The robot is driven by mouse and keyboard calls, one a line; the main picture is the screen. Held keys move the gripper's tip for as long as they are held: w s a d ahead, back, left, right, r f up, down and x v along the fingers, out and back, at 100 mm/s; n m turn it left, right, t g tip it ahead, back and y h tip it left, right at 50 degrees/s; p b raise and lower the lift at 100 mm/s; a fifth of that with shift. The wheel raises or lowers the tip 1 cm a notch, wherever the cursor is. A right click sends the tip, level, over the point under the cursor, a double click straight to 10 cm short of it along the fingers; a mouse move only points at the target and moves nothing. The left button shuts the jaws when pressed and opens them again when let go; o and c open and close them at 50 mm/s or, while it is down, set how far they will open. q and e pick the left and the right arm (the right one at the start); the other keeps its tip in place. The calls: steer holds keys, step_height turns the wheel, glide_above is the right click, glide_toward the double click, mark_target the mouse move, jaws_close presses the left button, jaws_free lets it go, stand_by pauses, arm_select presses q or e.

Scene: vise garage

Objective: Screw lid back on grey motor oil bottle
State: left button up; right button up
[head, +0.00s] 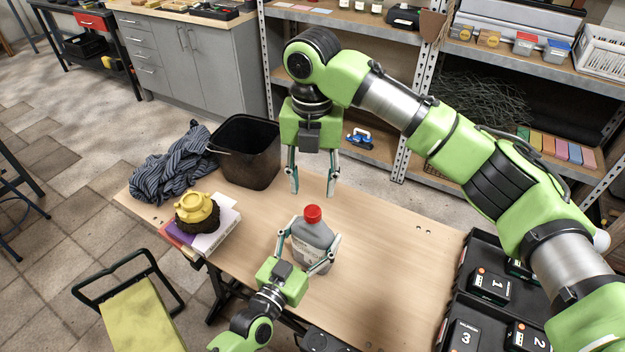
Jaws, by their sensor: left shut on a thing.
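The grey motor oil bottle (311,243) stands upright on the wooden workbench, with a pale label on its front. A red lid (313,214) sits on top of its neck; I cannot tell how tightly it is seated. My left gripper (308,252) is shut around the bottle's body from the front, one finger on each side. My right gripper (313,188) points down above the table, behind and above the bottle. Its fingers are apart with nothing between them, clear of the red lid.
The workbench (390,232) is bare to the right of the bottle. A black bin (248,150), a striped cloth (172,165) and books (216,232) under a yellow-topped object (196,208) take up its left side. Black battery cases (488,287) stand at the right.

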mark_target(313, 210)
steer(key=shift+f, duration=0.1)
steer(key=shift+f, duration=3.9)
